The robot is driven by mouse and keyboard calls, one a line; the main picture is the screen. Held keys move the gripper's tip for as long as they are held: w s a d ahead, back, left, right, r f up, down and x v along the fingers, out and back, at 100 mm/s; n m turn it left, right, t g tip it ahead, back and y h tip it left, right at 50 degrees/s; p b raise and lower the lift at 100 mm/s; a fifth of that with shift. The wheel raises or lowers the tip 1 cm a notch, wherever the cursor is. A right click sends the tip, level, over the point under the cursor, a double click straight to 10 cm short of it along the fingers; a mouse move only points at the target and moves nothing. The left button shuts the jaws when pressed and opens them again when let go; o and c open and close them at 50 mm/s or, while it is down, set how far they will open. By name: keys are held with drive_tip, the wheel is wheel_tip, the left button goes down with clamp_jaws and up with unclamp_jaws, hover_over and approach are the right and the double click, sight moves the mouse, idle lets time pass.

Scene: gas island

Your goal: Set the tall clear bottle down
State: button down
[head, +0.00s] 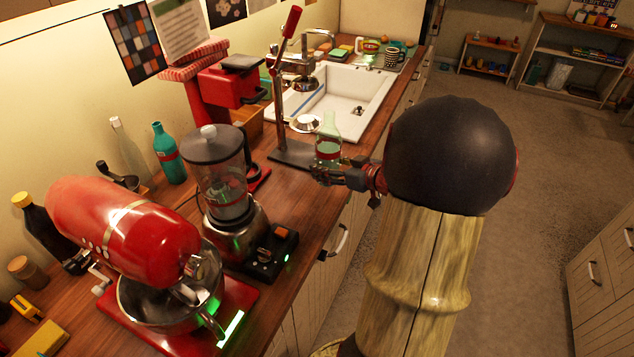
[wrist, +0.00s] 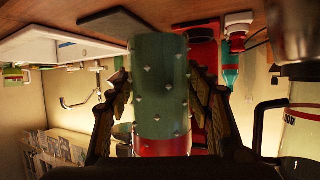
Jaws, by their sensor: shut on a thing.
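The clear, green-tinted bottle (head: 328,148) stands upright in my gripper (head: 325,172), near the counter's front edge and in front of the sink. In the head view its neck points up and the fingers cover its lower part. In the wrist view the bottle (wrist: 160,85) fills the space between the two fingers, with a red band at its lower end. My gripper is shut on it. Whether its base touches the counter cannot be told. Another clear bottle (head: 127,145) stands against the wall at the left.
The wooden counter (head: 300,190) holds a lever press (head: 279,110), a blender (head: 218,180), a red stand mixer (head: 125,235) and a teal bottle (head: 168,153). The white sink (head: 345,88) lies behind the bottle. A small bare counter patch shows between the blender and my gripper.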

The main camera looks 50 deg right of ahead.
drive_tip(key=w+d+f+b, duration=0.1)
drive_tip(key=w+f, duration=0.1)
drive_tip(key=w+f+b, duration=0.1)
drive_tip(key=w+f, duration=0.1)
drive_tip(key=w+d+f+b, duration=0.1)
drive_tip(key=w+f, duration=0.1)
drive_tip(key=shift+d+f, duration=0.1)
drive_tip(key=shift+d, duration=0.25)
drive_tip(key=shift+w+d+f+b, duration=0.15)
drive_tip(key=shift+f+b, duration=0.3)
drive_tip(key=shift+f, duration=0.45)
drive_tip(key=shift+w+a+f+b, duration=0.1)
drive_tip(key=shift+f+b, duration=0.3)
drive_tip(key=shift+f, duration=0.45)
drive_tip(key=shift+f, duration=0.1)
drive_tip(key=c, duration=0.8)
unclamp_jaws()
drive_tip(key=shift+f, duration=0.1)
